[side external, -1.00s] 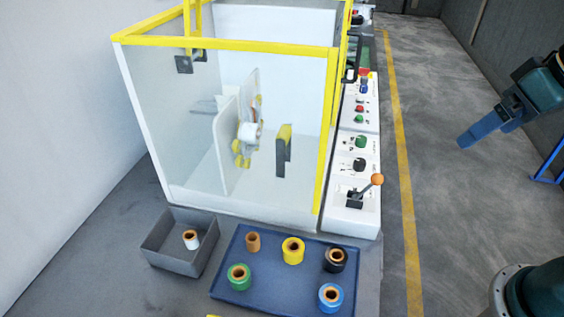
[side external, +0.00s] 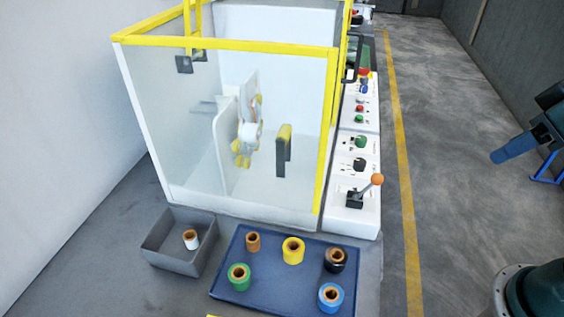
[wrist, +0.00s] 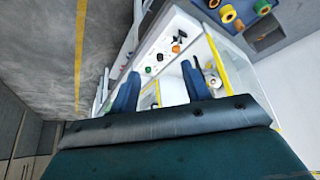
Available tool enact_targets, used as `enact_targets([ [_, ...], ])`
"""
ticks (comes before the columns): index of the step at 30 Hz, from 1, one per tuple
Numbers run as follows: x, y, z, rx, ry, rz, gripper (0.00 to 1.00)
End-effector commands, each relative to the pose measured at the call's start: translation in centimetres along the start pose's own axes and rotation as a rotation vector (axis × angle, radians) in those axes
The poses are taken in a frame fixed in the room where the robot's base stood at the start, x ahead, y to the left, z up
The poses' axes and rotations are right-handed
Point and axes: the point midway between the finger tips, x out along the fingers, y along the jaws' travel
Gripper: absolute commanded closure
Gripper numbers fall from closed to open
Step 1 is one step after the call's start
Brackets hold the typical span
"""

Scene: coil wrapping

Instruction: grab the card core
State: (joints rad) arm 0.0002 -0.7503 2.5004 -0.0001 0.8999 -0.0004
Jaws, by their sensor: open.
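The card core (side external: 252,242), a small bare brown tube, stands upright at the back left of the blue tray (side external: 263,286). My gripper (side external: 497,156) is at the far right in the side view, high above the floor and well away from the tray. In the wrist view its two blue fingers (wrist: 160,88) are apart with nothing held between them.
Yellow (side external: 293,250), black (side external: 335,260), green (side external: 238,277) and blue (side external: 330,297) rolls share the tray. A grey bin (side external: 165,258) holds a white roll (side external: 191,239). Behind stand the yellow-framed machine (side external: 230,42) and a control panel with an orange-knobbed lever (side external: 377,180).

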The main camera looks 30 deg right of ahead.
Motion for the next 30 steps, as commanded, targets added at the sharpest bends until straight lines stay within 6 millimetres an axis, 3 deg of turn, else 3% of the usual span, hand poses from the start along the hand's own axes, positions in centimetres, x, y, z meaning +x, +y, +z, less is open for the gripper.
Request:
enact_targets([
  [11,-1.2,0.0,-0.8,0.0,0.003,0.0,0.53],
  [24,-8.6,0.0,-4.7,0.0,0.004,0.0,0.53],
  [30,-10.3,-0.5,-7.3,0.058,-0.022,-0.012,0.53],
])
